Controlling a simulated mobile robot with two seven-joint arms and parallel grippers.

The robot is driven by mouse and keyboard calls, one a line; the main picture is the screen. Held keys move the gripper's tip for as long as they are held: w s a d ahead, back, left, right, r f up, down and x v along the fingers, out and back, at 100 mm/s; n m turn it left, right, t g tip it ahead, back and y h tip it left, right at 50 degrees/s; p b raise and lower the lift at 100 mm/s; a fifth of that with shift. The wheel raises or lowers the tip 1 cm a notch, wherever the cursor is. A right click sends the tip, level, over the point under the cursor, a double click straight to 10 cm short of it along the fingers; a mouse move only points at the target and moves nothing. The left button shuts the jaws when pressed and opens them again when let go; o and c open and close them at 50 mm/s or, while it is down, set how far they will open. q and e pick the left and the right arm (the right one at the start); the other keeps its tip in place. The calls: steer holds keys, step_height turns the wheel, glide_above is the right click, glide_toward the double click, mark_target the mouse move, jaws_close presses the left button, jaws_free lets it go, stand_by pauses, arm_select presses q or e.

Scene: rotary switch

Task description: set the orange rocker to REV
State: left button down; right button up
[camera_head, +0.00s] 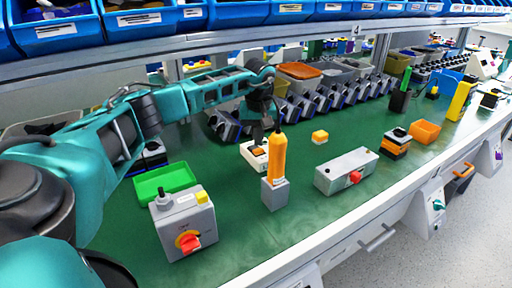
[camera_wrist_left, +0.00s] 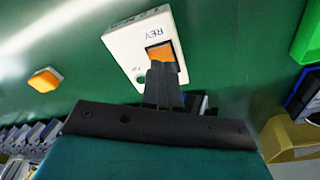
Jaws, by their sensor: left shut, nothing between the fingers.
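A white switch box (camera_head: 247,156) lies on the green bench in the head view, partly hidden by an orange-handled tool. It carries an orange rocker (camera_head: 259,150). In the left wrist view the white box (camera_wrist_left: 122,42) shows the orange rocker (camera_wrist_left: 161,53) with REV printed at its upper end and a small green round mark towards its other end. My left gripper (camera_wrist_left: 161,68) is shut and empty. Its tips overlap the rocker's end away from REV; I cannot tell whether they touch. In the head view the left gripper (camera_head: 259,133) is just above the box.
The orange-handled tool (camera_head: 278,158) stands in a grey holder (camera_head: 275,194) close in front. A grey box with a red knob (camera_head: 184,225), a green tray (camera_head: 163,181), another grey box (camera_head: 335,168) and a yellow-orange block (camera_head: 320,136) stand around. Blue bins hang above.

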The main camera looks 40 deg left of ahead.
stand_by(0.4)
arm_select(q)
steer(key=shift+f, duration=0.55)
